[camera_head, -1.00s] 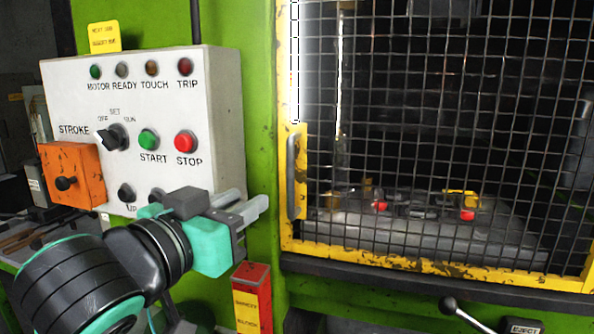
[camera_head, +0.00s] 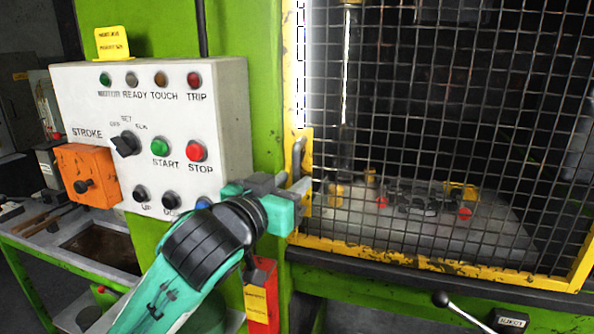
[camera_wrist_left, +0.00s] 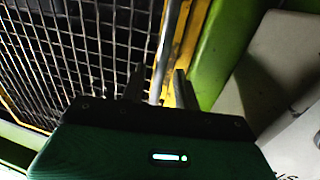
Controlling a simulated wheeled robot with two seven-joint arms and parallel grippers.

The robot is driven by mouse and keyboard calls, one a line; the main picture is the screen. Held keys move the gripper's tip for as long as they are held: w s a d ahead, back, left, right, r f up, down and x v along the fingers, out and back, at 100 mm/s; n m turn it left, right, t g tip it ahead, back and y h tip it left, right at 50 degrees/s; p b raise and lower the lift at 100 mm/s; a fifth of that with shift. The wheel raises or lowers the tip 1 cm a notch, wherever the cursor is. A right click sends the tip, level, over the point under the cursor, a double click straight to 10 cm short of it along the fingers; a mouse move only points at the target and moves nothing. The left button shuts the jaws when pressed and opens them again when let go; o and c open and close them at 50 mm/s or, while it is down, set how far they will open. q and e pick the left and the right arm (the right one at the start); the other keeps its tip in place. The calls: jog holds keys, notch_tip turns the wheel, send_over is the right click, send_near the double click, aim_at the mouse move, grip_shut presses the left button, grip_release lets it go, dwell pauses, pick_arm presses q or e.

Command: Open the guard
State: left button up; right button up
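The guard (camera_head: 440,265) is a yellow-framed wire mesh door on the green press, and it stands closed. Its upright grey bar handle (camera_head: 298,158) is on the frame's left side; it also shows in the left wrist view (camera_wrist_left: 168,45). My left gripper (camera_head: 298,187) is at the lower part of the handle. In the left wrist view my left gripper (camera_wrist_left: 160,85) is open, with one finger on each side of the bar and small gaps beside it. The gripper hides the handle's lower end in the head view. My right gripper is not in view.
A white control panel (camera_head: 225,120) with buttons and lamps stands just left of the guard. An orange box (camera_head: 85,175) sticks out from it. Red and yellow parts lie on the press bed behind the mesh.

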pick_arm(q)
jog(key=shift+x, duration=1.35)
jog(key=shift+c, duration=0.2)
grip_shut()
